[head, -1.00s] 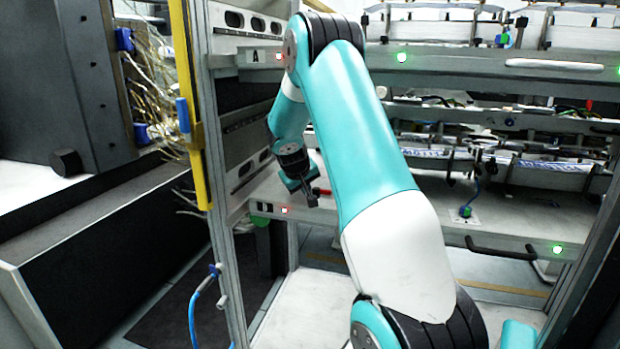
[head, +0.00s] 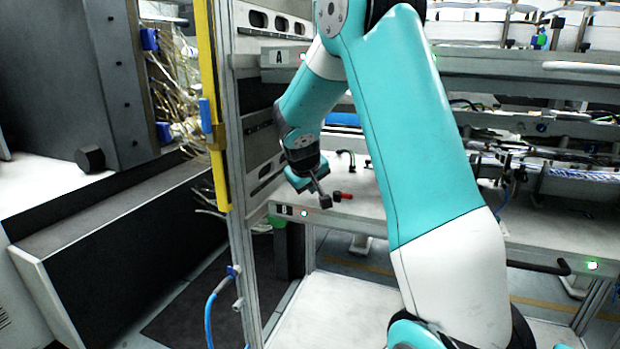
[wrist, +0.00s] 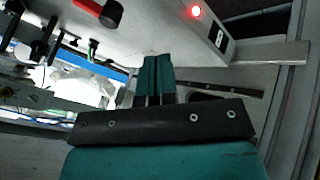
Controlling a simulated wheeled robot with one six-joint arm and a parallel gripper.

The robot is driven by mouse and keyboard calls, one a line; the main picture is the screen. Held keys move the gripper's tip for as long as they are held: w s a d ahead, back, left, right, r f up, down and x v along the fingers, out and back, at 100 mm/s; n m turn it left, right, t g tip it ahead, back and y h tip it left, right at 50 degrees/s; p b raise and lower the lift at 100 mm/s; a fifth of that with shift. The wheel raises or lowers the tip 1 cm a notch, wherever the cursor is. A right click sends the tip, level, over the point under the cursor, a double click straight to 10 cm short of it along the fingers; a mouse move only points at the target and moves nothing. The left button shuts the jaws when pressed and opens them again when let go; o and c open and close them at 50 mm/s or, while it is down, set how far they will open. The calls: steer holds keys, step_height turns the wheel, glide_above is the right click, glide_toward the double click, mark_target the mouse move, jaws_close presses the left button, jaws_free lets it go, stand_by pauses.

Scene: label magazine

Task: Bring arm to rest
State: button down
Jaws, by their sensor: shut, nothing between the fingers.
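My gripper (head: 326,201) is at the end of my teal and white arm, in front of the lower shelf (head: 370,208) of the rack in the head view. Its fingers point down and to the right. In the wrist view my gripper (wrist: 154,60) shows two teal fingers side by side, closed together with nothing held between them. The fingers appear apart from the shelf, though the exact gap cannot be told. My upper arm hides part of the rack's middle.
A red-handled black part (head: 342,196) sits on the shelf close to my gripper; it also shows in the wrist view (wrist: 98,12). A yellow post (head: 212,110) and the metal rack upright (head: 236,190) stand to the left. A dark cabinet (head: 120,250) is further left.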

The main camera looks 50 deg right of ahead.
steer(key=v, duration=0.2)
steer(key=shift+s+a+r, duration=0.15)
steer(key=shift+a+r, duration=0.1)
steer(key=shift+r, duration=0.05)
steer(key=s+a+r+n+y, duration=0.15)
steer(key=s+a+y, duration=0.25)
steer(key=a, duration=0.8)
steer(key=s+a+r+n+y, duration=0.1)
steer(key=s+a+n+y, duration=0.2)
steer(key=a, duration=1)
steer(key=s+a+r+n+g+y, duration=0.1)
steer(key=s+a+n+g+y, duration=0.15)
steer(key=s+a, duration=0.5)
steer(key=s+a+n+g+y, duration=0.1)
steer(key=s+a+n, duration=0.3)
steer(key=s, duration=0.6)
step_height(320, 180, up, 18)
steer(key=a+m+p, duration=0.1)
steer(key=p, duration=1.7)
steer(key=shift+s+a+r, duration=0.15)
steer(key=shift+s+a, duration=0.1)
